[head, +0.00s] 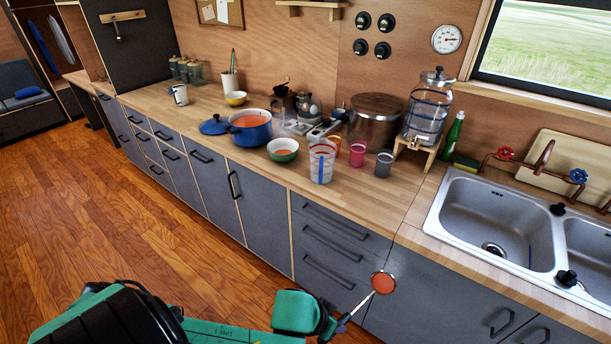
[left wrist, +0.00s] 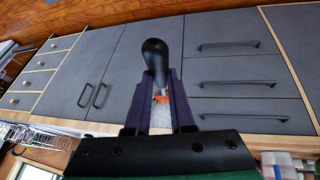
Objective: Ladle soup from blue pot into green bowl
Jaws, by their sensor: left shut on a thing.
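The blue pot (head: 251,136), uncovered with orange soup inside, stands on the counter. Its blue lid (head: 214,125) lies to its left. The green bowl (head: 283,156) stands on the counter just right of and in front of the pot; its contents are too small to tell surely. My left gripper (head: 341,323) is shut on the ladle (head: 360,302), out in front of the drawers and well away from pot and bowl. The ladle's cup (head: 383,282) looks full of orange soup. In the left wrist view the ladle's dark handle (left wrist: 155,60) sticks out between the fingers (left wrist: 160,105). My right gripper is not in view.
A clear measuring jug (head: 321,162), a pink cup (head: 357,152) and a grey cup (head: 383,164) stand right of the bowl. A large lidded pot (head: 375,122) and a water dispenser (head: 427,110) are behind. The sink (head: 495,220) is at right. The floor in front is clear.

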